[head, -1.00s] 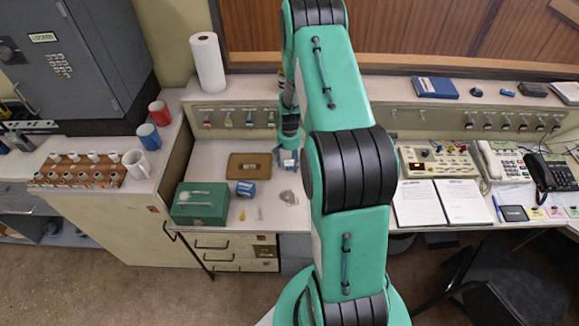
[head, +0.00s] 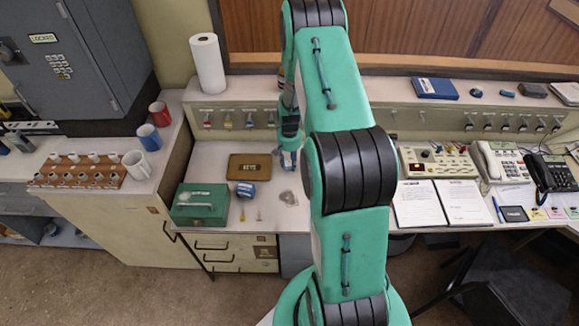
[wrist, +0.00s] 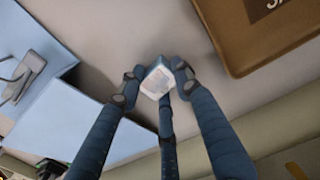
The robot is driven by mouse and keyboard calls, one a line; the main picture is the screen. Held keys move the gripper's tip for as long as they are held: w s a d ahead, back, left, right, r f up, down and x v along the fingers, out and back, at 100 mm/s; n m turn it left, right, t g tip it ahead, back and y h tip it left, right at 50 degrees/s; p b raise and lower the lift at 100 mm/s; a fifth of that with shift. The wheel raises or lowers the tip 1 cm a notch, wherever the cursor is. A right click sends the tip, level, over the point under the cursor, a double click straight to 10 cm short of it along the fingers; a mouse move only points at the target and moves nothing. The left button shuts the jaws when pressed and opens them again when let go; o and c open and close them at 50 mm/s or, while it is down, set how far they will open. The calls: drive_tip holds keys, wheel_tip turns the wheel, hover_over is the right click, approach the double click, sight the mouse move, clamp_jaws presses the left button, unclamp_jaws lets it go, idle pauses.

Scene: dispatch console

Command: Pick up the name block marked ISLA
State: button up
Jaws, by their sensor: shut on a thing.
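My gripper (head: 289,160) is over the desk, right of the brown tray marked KEYS, partly behind my arm in the head view. In the wrist view my gripper (wrist: 156,82) has its dark blue fingers shut on a small whitish block (wrist: 157,83). The block's visible face has faint marks that I cannot read, so I cannot confirm the name ISLA. I cannot tell whether it touches the desk. The block cannot be made out in the head view.
The brown tray (head: 234,167) lies left of my gripper. A small blue box (head: 245,189) and a green box (head: 201,204) stand nearer the front. A clear, roundish item (head: 288,198) lies near the desk's front edge. Key hooks (head: 228,119) line the back.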

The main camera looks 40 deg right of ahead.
sight(289, 163)
drive_tip(key=shift+r, duration=0.1)
drive_tip(key=shift+r, duration=0.4)
wheel_tip(289, 163, up, 3)
drive_tip(key=shift+s+a+f+p, duration=0.1)
drive_tip(key=shift+s+p, duration=0.05)
drive_tip(key=shift+p, duration=0.25)
drive_tip(key=s+a, duration=0.3)
drive_tip(key=s, duration=0.1)
drive_tip(key=s+a+r, duration=0.1)
drive_tip(key=s+a, duration=0.2)
drive_tip(key=s, duration=0.1)
drive_tip(key=s+a+p, duration=0.1)
drive_tip(key=s+a, duration=0.1)
drive_tip(key=s, duration=0.3)
drive_tip(key=shift+a+r, duration=0.15)
drive_tip(key=shift+a, duration=0.25)
